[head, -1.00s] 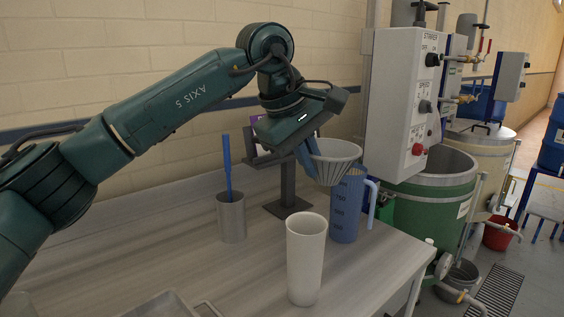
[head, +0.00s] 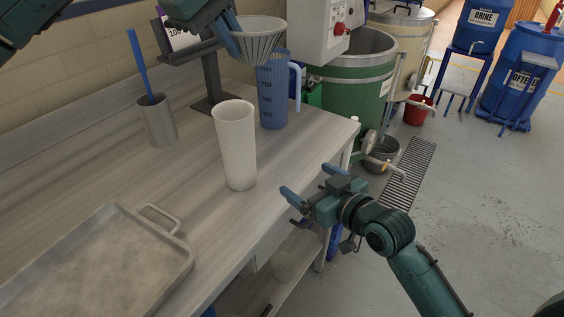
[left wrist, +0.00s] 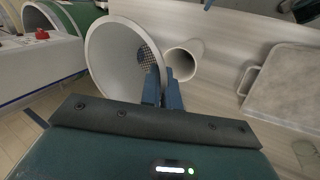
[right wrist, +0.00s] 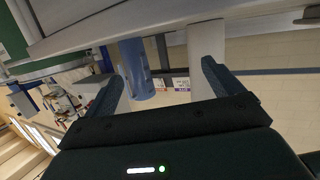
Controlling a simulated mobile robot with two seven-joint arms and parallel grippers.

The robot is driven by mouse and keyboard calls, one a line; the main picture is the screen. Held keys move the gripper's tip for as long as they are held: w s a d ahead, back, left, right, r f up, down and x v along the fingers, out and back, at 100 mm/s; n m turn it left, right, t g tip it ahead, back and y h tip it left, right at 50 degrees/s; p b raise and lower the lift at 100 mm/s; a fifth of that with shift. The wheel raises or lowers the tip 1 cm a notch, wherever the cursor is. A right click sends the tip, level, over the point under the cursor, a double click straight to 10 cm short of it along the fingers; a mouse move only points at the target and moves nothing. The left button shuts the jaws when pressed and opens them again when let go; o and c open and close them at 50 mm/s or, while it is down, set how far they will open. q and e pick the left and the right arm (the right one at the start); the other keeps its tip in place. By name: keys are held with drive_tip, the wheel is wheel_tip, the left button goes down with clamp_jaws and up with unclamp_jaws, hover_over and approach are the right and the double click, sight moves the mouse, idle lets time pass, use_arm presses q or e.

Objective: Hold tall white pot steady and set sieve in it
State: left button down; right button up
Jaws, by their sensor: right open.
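The tall white pot (head: 236,148) stands upright on the bench in the head view; it shows in the left wrist view (left wrist: 181,64) and right wrist view (right wrist: 207,45). My left gripper (head: 232,38) is shut on the sieve (head: 262,42), a pale ribbed cone. It holds the sieve in the air, apart from the pot. The left wrist view shows the sieve's wide mouth (left wrist: 108,62) beside the fingers (left wrist: 162,90). My right gripper (head: 304,180) is open and empty, right of the pot beyond the bench edge, with its fingers (right wrist: 158,75) pointing towards the bench.
A blue measuring jug (head: 272,100) stands just behind the pot. A metal cup (head: 158,122) with a blue-handled tool and a dark stand (head: 212,85) are further back. A grey tray (head: 183,262) lies at front left. The green drum (head: 352,85) is beyond the bench.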

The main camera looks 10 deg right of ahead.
sight(237, 140)
drive_tip(key=a+r+n+y, duration=0.3)
drive_tip(key=a+r+y, duration=0.2)
drive_tip(key=a+r, duration=0.15)
drive_tip(key=x, duration=1.1)
drive_tip(key=shift+w+a+f, duration=0.1)
drive_tip(key=shift+a+f, duration=0.15)
drive_tip(key=shift+a, duration=0.05)
drive_tip(key=shift+c, duration=0.3)
drive_tip(key=c, duration=1)
drive_tip(key=shift+c, duration=0.2)
use_arm(q)
drive_tip(key=w+a+f, duration=0.1)
drive_tip(key=a+f, duration=0.3)
drive_tip(key=f, duration=0.7)
drive_tip(key=shift+a, duration=0.25)
